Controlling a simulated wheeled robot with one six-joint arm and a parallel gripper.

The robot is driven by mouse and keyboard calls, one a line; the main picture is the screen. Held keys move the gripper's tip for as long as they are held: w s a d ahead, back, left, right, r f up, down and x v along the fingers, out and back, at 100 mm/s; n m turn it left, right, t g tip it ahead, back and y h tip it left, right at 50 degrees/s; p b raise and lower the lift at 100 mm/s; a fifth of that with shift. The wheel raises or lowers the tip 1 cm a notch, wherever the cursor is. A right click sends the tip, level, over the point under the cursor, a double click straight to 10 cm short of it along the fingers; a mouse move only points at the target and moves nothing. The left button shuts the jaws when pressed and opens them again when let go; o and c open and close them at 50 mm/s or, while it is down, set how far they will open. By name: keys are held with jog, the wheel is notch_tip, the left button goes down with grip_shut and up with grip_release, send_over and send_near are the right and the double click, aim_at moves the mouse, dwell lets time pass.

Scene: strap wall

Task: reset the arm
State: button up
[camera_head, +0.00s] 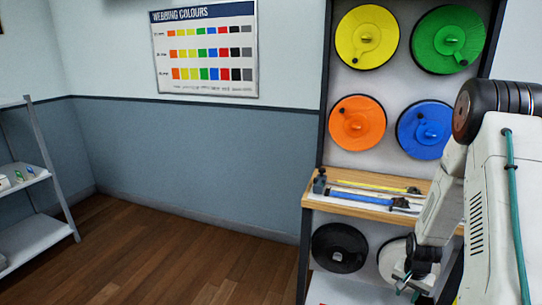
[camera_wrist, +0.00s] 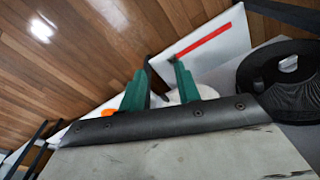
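My arm stands at the right of the head view, bent so that its wrist hangs low in front of the strap wall. My gripper (camera_head: 402,283) is below the wooden ledge, near the white spool (camera_head: 394,262), and is small there. In the wrist view my gripper (camera_wrist: 158,70) shows two green fingers standing apart, with no object seen held between them. A red strip (camera_wrist: 203,40) lies on a white panel beyond the fingers. A black spool (camera_wrist: 282,75) is to their right; it also shows in the head view (camera_head: 340,248).
Yellow (camera_head: 366,37), green (camera_head: 447,40), orange (camera_head: 357,122) and blue (camera_head: 425,130) spools hang above the wooden ledge (camera_head: 350,205), which carries strips and tools. A shelf (camera_head: 40,240) stands at far left. Wooden floor (camera_head: 160,250) between is clear.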

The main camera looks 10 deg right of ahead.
jog(key=s+a+r+n+g, duration=0.1)
jog(key=s+a+r+n, duration=0.15)
jog(key=a+r, duration=0.4)
jog(key=s+a+r+n+g+y, duration=0.1)
jog(key=s+a+r, duration=0.2)
jog(key=r, duration=0.6)
jog(key=s+a+r+n+g, duration=0.1)
jog(key=s+a+r+n, duration=0.1)
jog(key=a+r, duration=0.45)
jog(key=s+a+r+n+t, duration=0.2)
jog(key=s+a+r, duration=0.4)
jog(key=r, duration=0.3)
jog(key=s+a+r+n+t, duration=0.1)
jog(key=s+a+r+n, duration=0.2)
jog(key=s+a+r, duration=0.3)
notch_tip(320, 180, up, 3)
jog(key=shift+s+r+t, duration=0.15)
jog(key=shift+s+t, duration=0.25)
jog(key=shift+s, duration=0.7)
jog(key=shift+a, duration=0.1)
